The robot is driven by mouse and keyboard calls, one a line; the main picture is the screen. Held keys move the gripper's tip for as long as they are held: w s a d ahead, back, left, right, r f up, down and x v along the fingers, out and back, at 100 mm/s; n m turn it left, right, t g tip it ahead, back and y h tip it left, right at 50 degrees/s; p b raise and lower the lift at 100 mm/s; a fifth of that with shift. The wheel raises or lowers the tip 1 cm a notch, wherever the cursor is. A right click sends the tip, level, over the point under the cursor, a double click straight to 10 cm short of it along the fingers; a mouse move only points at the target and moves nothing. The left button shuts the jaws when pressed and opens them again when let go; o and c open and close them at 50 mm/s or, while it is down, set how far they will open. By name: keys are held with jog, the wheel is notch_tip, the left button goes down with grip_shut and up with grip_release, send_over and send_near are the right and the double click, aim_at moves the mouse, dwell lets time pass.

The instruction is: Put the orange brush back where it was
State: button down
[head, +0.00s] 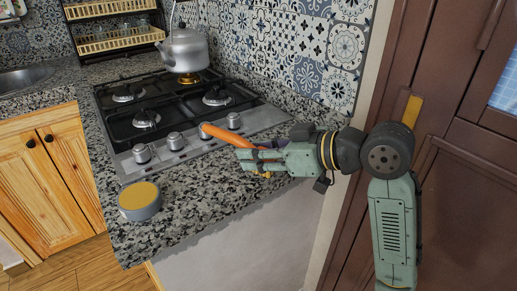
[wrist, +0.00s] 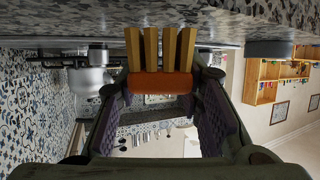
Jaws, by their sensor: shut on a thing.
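The orange brush (head: 218,133) is in my gripper (head: 258,158), above the granite counter at the front right corner of the stove. In the head view its orange part points left, over the stove's knobs. The wrist view, which looks upside down, shows the brush's orange body (wrist: 160,86) between the two purple-padded fingers (wrist: 160,110), with several tan strips, likely bristles, standing out from it. My gripper is shut on the brush. The fingers hide part of it in the head view, and I cannot tell whether it touches the stove.
A gas stove (head: 180,112) with knobs fills the counter's middle; a kettle (head: 186,50) stands on its back burner. A round grey tin with a yellow top (head: 139,201) sits near the front edge. Bare granite counter (head: 190,205) lies in front of the stove. A tiled wall (head: 290,50) rises behind.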

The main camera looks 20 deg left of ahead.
jog(key=shift+f+b, duration=0.6)
jog(key=shift+f, duration=0.3)
jog(key=c, duration=1)
grip_release()
jog(key=shift+c, duration=0.2)
